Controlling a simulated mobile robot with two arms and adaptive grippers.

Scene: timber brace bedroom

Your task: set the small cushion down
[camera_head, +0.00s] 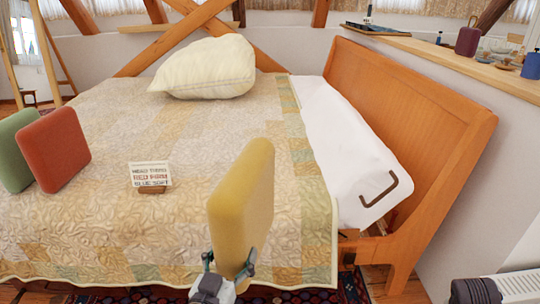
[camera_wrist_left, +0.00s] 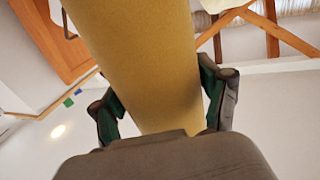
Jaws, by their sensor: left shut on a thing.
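A small yellow cushion (camera_head: 242,205) stands upright in my left gripper (camera_head: 229,268), in front of the bed's near edge in the head view. The fingers are shut on its lower end, one on each side. In the left wrist view the yellow cushion (camera_wrist_left: 140,60) extends away between the fingers of the left gripper (camera_wrist_left: 163,103). From these views I cannot tell its exact height above the bed. A red cushion (camera_head: 55,150) and a green cushion (camera_head: 14,150) stand side by side at the bed's left. My right gripper is not in view.
A small printed sign (camera_head: 150,175) stands on the quilted bed (camera_head: 120,220), left of the yellow cushion. A large cream pillow (camera_head: 205,68) lies at the back. A white pillow (camera_head: 335,145) lies by the wooden headboard (camera_head: 410,120).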

